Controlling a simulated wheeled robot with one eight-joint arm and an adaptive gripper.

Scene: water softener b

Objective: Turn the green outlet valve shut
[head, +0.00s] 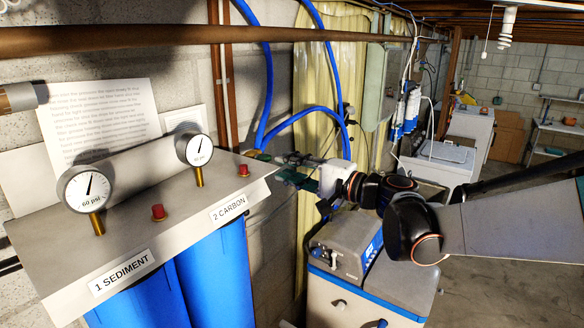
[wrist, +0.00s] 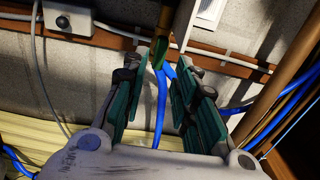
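A small brass-and-green fitting (wrist: 186,44) shows just beyond the fingertips, where blue tubing meets the pipework. It may be part of the green outlet valve, but the fingers partly hide it. I cannot tell the valve handle's angle, or whether a finger touches it. In the head view the valve is not clear.
The filter housing (head: 130,215) with two gauges and blue canisters (head: 215,275) stands at the left. Blue hoses (head: 330,70) loop near my gripper, and a copper pipe (head: 180,38) crosses above. A grey-and-blue unit (head: 345,250) stands below my gripper. Floor at the right is open.

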